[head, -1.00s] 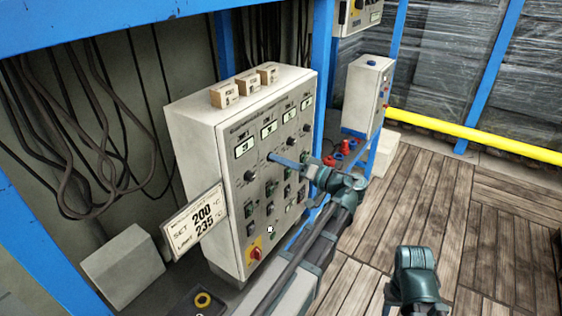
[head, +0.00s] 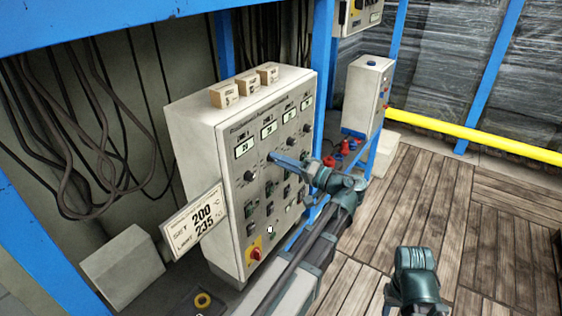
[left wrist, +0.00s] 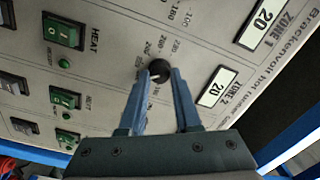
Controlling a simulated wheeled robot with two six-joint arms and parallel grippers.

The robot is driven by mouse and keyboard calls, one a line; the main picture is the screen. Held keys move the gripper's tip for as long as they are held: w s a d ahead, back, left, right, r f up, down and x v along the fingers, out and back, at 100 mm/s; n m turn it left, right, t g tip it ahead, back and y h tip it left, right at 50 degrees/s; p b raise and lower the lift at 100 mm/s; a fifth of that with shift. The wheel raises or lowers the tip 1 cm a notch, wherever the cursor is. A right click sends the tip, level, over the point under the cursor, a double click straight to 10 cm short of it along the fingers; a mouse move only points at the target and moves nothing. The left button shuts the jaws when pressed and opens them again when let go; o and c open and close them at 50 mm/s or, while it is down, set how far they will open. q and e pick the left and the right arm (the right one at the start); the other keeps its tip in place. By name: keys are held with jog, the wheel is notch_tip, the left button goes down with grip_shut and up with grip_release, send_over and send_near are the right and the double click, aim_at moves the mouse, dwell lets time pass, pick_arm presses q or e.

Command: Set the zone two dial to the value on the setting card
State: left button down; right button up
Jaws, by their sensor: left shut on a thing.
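The zone 2 dial is a small black knob (left wrist: 159,68) on a pale control panel (head: 205,160), with a printed number scale around it. My left gripper (head: 273,157) reaches it from the right, its two blue fingers shut on the knob's sides. In the head view the gripper hides the knob. I cannot read for sure which number the dial points to. The zone 2 display (left wrist: 217,88) reads 20. The setting card (head: 194,222) at the panel's left side reads SET 200 °C and LIMIT 235 °C. My right gripper's fingers do not show.
The zone 1 dial (head: 250,176) is nearby on the panel, with green switches (left wrist: 64,31) below the dials. A red and yellow main switch (head: 255,252) is at the bottom. Several small blocks (head: 246,83) stand on top. Cables hang at left. Wooden floor at right is clear.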

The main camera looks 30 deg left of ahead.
pick_arm(q)
jog(key=c, duration=0.6)
grip_release()
jog(key=s+d, duration=0.1)
jog(key=d, duration=1.3)
jog(key=shift+f, duration=0.2)
jog(key=shift+a, duration=0.1)
